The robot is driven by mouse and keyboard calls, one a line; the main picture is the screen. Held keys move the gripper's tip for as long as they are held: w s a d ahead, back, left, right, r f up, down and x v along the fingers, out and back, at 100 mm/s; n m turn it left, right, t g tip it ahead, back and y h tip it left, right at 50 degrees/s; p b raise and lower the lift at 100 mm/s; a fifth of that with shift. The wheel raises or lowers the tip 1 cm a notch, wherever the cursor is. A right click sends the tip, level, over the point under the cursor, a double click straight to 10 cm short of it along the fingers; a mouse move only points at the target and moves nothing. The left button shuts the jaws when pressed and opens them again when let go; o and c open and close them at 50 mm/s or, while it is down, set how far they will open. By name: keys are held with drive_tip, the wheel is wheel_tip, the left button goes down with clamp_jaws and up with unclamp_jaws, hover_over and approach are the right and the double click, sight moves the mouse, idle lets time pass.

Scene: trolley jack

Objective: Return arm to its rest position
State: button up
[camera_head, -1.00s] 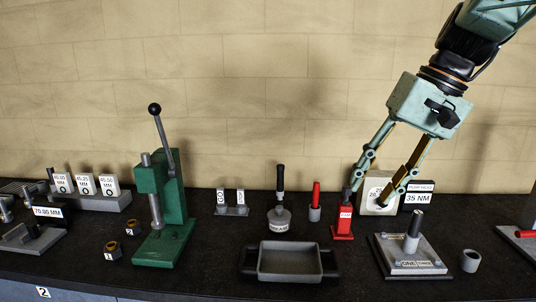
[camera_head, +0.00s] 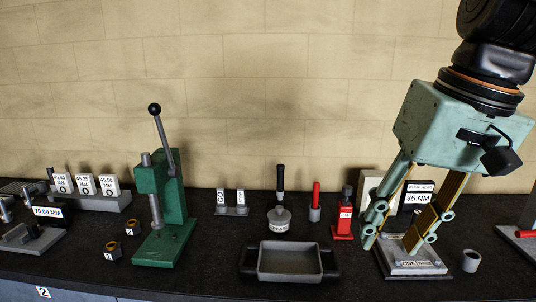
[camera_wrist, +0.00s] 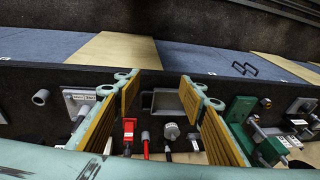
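My gripper (camera_head: 392,240) hangs at the right of the head view, its fingers spread apart with nothing seen between them. In that view it is in front of the grey base plate with the "ONE" label (camera_head: 418,262) and hides the post on it. In the wrist view my gripper (camera_wrist: 165,95) is also open, and the bench shows between its fingers. No marker of the rest position shows.
The red bottle (camera_head: 343,218), a white block (camera_head: 368,185) and the 35 NM sign (camera_head: 418,197) stand close by. A grey ring (camera_head: 471,260) lies at right. A grey tray (camera_head: 290,262) and the green press (camera_head: 168,200) are further left. The air above the bench's middle is clear.

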drive_tip(key=s+f+t+h, duration=0.1)
drive_tip(key=s+f, duration=0.3)
drive_tip(key=s, duration=0.9)
drive_tip(key=shift+d+f+n+h, duration=0.15)
drive_tip(key=shift+d+n+h, duration=0.15)
drive_tip(key=shift+d+n, duration=0.1)
